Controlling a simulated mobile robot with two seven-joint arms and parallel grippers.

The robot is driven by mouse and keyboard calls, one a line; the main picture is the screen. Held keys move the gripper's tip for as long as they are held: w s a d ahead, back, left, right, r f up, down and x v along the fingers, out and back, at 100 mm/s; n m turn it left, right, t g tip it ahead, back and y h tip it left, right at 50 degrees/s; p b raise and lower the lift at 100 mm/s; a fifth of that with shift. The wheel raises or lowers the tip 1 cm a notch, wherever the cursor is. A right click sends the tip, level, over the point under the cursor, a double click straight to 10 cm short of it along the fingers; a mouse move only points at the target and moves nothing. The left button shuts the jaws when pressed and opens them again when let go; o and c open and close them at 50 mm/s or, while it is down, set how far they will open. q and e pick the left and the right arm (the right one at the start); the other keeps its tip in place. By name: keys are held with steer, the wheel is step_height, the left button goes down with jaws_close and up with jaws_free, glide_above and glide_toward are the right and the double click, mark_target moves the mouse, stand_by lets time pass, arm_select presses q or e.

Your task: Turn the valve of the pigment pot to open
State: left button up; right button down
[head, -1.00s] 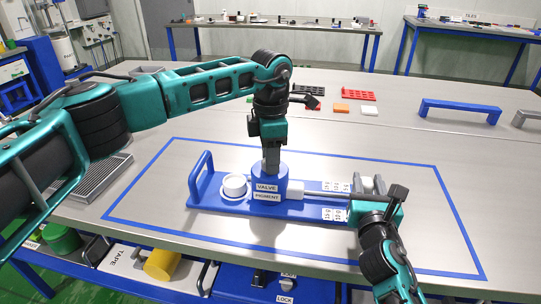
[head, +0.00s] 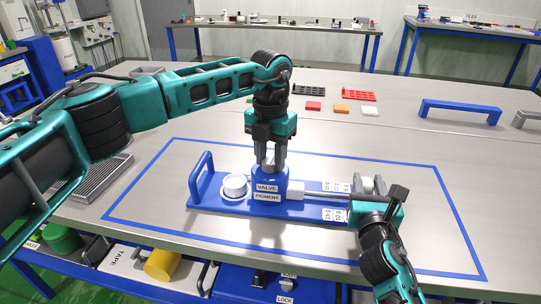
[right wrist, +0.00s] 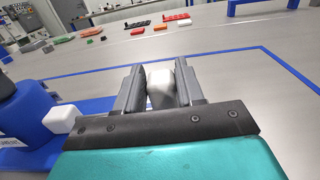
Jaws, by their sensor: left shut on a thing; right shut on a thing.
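The pigment pot (head: 282,183) is a blue cylinder labelled VALVE and PIGMENT, on a blue base plate (head: 212,203) in the head view. My left gripper (head: 270,168) points straight down at the pot's top and is shut on the valve, which is mostly hidden between the fingers. A white block (head: 295,194) and a thin rod extend right from the pot. My right gripper (head: 368,186) is at the plate's right end. In the right wrist view, my right gripper (right wrist: 160,85) is shut on a white block-like piece (right wrist: 160,90).
A white round cup (head: 235,183) stands left of the pot, beside the plate's blue handle (head: 203,165). Blue tape (head: 340,156) outlines the area. A blue bracket (head: 460,106) and coloured blocks lie farther back. The table between is clear.

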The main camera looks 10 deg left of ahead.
mark_target(270, 160)
arm_select(q)
steer(key=shift+n, duration=0.5)
steer(key=shift+r, duration=0.1)
steer(key=o, duration=1.1)
steer(key=shift+c, duration=0.2)
step_height(270, 160, up, 12)
arm_select(e)
steer(key=c, duration=0.6)
jaws_free()
